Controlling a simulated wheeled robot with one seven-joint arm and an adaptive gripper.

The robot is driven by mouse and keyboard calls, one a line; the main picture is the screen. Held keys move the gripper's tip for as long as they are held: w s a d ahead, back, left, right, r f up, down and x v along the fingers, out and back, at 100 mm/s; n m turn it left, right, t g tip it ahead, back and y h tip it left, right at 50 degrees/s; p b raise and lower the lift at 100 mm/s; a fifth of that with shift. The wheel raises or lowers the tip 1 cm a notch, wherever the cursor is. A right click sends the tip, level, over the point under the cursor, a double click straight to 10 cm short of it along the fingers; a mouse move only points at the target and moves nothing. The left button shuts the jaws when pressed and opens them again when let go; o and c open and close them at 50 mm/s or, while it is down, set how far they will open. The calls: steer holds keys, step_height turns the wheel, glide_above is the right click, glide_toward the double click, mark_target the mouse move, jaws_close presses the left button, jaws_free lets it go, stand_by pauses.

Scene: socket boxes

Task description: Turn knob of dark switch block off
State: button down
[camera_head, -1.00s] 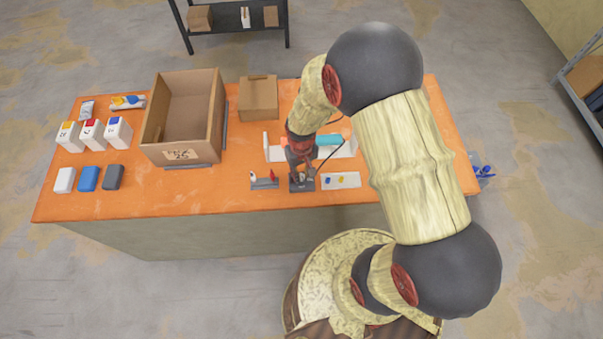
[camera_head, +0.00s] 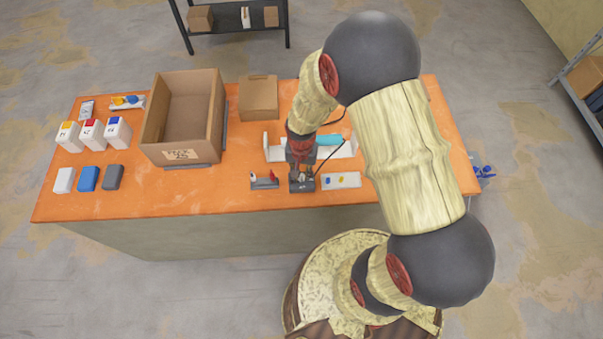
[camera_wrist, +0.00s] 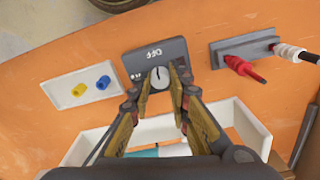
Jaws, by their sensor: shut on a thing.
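The dark switch block (camera_wrist: 158,55) lies on the orange table, marked "OFF" on its face, which reads upside down in the wrist view. Its round grey knob (camera_wrist: 160,79) carries a dark pointer line. My gripper (camera_wrist: 161,88) is shut on the knob, with one fingertip on each side of it. In the head view the block (camera_head: 302,185) sits near the table's front edge, and my gripper (camera_head: 301,174) comes down onto it from above, hiding the knob.
A white plate (camera_wrist: 64,88) with a yellow and a blue piece lies beside the block. A grey holder (camera_wrist: 243,49) with red and white-handled tools is on the other side. A white open tray (camera_head: 275,153) stands behind. A large cardboard box (camera_head: 181,157) is further left.

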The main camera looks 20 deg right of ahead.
mark_target(301, 176)
stand_by(0.3)
steer(key=c, duration=1.7)
jaws_free()
steer(key=shift+c, duration=0.2)
steer(key=shift+o, duration=0.4)
step_height(301, 176, up, 12)
